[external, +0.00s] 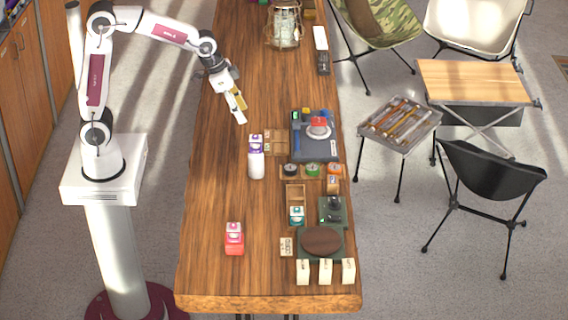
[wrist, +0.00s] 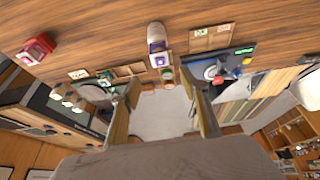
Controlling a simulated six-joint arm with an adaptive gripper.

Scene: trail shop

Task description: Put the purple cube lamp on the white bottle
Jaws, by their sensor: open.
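The purple cube lamp (external: 256,142), white with purple faces, appears to sit upright on top of the white bottle (external: 256,166), which stands on the wooden counter. In the wrist view the lamp (wrist: 160,60) and the bottle (wrist: 156,33) line up end to end, touching, with the purple part between them and the lamp's outer face. My gripper (external: 240,112) is above the counter, up and left of the lamp in the external view, clear of it. Its fingers (wrist: 165,94) are apart with nothing between them in the wrist view.
A red and pink cube lamp (external: 234,238) stands near the front. Right of the bottle are wooden trays (external: 276,150), a grey scale-like tray (external: 328,150) and several small tins. A glass lantern (external: 284,26) stands at the back. The counter's left side is mostly clear.

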